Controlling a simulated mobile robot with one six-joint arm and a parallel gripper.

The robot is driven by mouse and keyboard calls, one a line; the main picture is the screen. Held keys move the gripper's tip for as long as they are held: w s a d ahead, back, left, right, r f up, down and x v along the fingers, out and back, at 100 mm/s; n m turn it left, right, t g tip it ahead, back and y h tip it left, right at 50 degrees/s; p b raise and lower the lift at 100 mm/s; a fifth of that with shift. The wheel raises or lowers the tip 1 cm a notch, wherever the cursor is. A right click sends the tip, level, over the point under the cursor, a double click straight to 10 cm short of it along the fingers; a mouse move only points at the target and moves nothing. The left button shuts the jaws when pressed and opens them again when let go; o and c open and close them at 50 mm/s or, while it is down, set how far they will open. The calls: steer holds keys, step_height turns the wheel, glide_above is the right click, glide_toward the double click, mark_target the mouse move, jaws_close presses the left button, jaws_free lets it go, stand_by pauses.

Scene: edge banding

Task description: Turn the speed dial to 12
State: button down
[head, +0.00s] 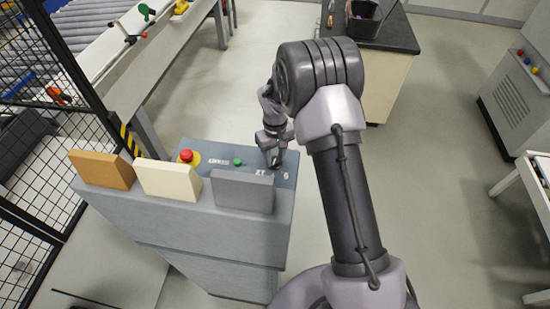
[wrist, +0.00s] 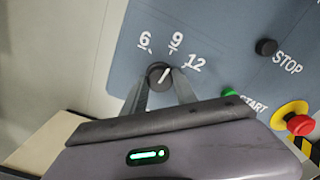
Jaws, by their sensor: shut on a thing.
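The speed dial (wrist: 159,72) is a small black knob with a white pointer line on the blue-grey control panel (wrist: 225,60). White marks 6 (wrist: 146,40), 9 (wrist: 177,40) and 12 (wrist: 196,65) stand around it. The pointer slants up and right, seemingly between 9 and 12; its exact setting is hard to tell. My gripper (wrist: 160,82) is shut on the dial, one finger on each side. In the head view my gripper (head: 274,160) is at the right end of the panel and hides most of the dial.
A red emergency button (wrist: 299,124), a green START button (wrist: 229,92) and a black STOP button (wrist: 266,47) are on the same panel. Brown (head: 101,169), cream (head: 167,180) and grey (head: 243,190) boards stand along the console's near edge. A mesh fence (head: 40,130) is at left.

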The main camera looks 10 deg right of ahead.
mark_target(275, 160)
steer(key=m+b, duration=0.2)
steer(key=m, duration=0.2)
steer(key=shift+f, duration=0.1)
steer(key=shift+m+b, duration=1.05)
steer(key=shift+m, duration=0.55)
steer(key=c, duration=1)
jaws_free()
steer(key=shift+o, duration=0.2)
step_height(275, 160, up, 18)
steer(key=p, duration=0.3)
steer(key=shift+f, duration=0.15)
